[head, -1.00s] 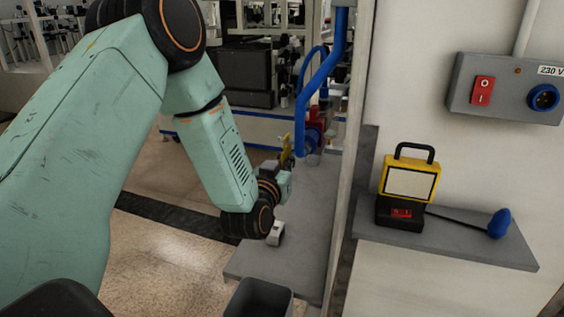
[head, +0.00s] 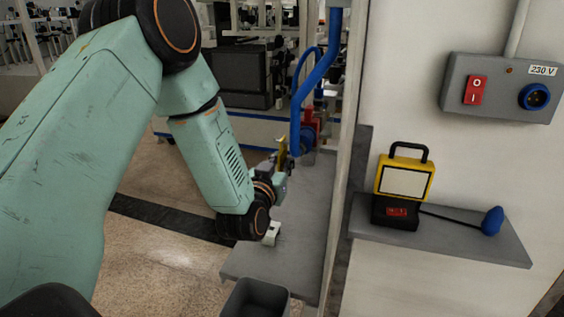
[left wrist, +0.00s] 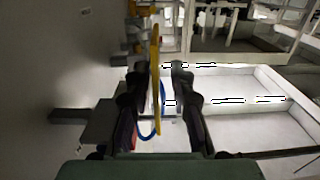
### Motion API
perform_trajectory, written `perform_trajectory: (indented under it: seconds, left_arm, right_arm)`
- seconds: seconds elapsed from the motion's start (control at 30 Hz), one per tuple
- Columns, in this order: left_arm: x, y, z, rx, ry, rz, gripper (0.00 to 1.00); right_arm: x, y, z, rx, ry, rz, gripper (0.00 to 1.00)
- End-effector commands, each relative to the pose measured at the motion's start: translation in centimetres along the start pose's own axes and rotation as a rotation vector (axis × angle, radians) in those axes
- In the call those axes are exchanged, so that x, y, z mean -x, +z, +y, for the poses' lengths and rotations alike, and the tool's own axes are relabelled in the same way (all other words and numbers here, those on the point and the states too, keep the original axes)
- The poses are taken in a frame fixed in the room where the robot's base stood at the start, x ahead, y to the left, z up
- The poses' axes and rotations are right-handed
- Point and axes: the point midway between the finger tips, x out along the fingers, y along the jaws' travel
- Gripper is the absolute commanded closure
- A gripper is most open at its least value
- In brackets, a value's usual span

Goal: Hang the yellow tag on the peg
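The yellow tag (head: 282,154) stands upright and narrow at the tip of my left gripper (head: 281,164) in the head view, beside the blue pipe. In the left wrist view the tag (left wrist: 156,80) shows edge-on between the two dark fingers of my left gripper (left wrist: 159,75). The fingers are apart. A gap shows between the tag and the right-hand finger; I cannot tell whether the left-hand finger touches it. The peg cannot be made out, so whether the tag is on it cannot be told. My right gripper is not in view.
A blue pipe (head: 317,79) with a red fitting (head: 309,130) stands close by the tag. A grey bench (head: 290,238) lies below, with a small white object (head: 271,234) on it. A dark bin (head: 256,299) stands in front. A yellow-black device (head: 404,180) sits on the right shelf.

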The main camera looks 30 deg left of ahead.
Motion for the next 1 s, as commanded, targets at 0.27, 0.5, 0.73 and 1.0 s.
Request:
perform_trajectory:
  seconds: [0.27,0.5,0.73,1.0]
  left_arm:
    - [0.0,0.0,0.0,0.0,0.0,0.0,0.68]
    - [1.2,0.1,0.0,0.001,0.0,-0.003,0.68]
    - [5.4,0.1,0.0,0.002,0.001,-0.005,0.68]
    - [10.2,0.1,0.0,0.0,0.0,-0.004,0.68]
  right_arm:
    - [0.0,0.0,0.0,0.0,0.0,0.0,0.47]
    - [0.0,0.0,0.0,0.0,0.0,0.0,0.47]
    - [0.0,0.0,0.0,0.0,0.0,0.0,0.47]
    - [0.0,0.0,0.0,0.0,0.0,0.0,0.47]
